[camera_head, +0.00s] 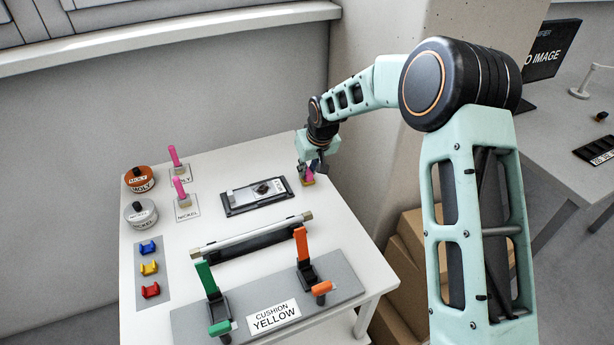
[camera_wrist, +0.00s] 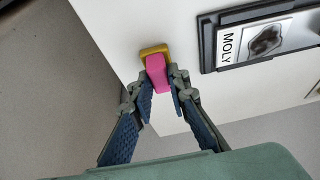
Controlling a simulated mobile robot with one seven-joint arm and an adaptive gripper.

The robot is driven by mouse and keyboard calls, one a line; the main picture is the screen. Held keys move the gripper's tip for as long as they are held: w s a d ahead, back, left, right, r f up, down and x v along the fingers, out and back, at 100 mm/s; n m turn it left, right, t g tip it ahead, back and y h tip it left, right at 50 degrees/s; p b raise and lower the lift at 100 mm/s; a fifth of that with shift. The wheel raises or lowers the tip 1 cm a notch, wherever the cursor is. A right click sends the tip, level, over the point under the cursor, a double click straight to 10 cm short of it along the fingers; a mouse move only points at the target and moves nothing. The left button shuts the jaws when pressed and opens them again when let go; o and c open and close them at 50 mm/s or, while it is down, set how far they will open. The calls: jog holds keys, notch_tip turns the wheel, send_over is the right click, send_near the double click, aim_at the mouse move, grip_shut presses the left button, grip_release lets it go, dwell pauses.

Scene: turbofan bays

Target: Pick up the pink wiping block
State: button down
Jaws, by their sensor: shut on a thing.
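The pink wiping block (camera_wrist: 157,72) is between the fingertips of my gripper (camera_wrist: 158,88) in the wrist view. My gripper is shut on it. A yellow-gold piece (camera_wrist: 154,50) shows at the block's far end, against the white table; I cannot tell whether it touches the tabletop. In the head view the pink block (camera_head: 306,171) shows only as a small patch below my gripper (camera_head: 310,168), near the table's right back edge. The fingers hide most of it there.
The table (camera_head: 230,165) holds a dark tray (camera_head: 257,195) left of my gripper, also in the wrist view (camera_wrist: 208,50). Two pink-handled brushes (camera_head: 174,157) and two jars (camera_head: 139,179) stand at the left. A silver bar (camera_head: 250,234) and clamps (camera_head: 305,260) lie in front.

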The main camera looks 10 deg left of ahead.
aim_at(308, 171)
jog(key=shift+r, duration=0.2)
jog(key=shift+w+r, duration=0.1)
jog(key=shift+r, duration=0.15)
notch_tip(308, 171, up, 2)
jog(key=shift+r, duration=0.2)
jog(key=s+d+r+b, duration=0.2)
jog(key=s+r, duration=0.7)
jog(key=s, duration=0.5)
jog(key=shift+d+r, duration=0.15)
jog(key=shift+r, duration=0.25)
jog(key=c, duration=2.6)
grip_release()
grip_shut()
jog(key=shift+w, duration=0.1)
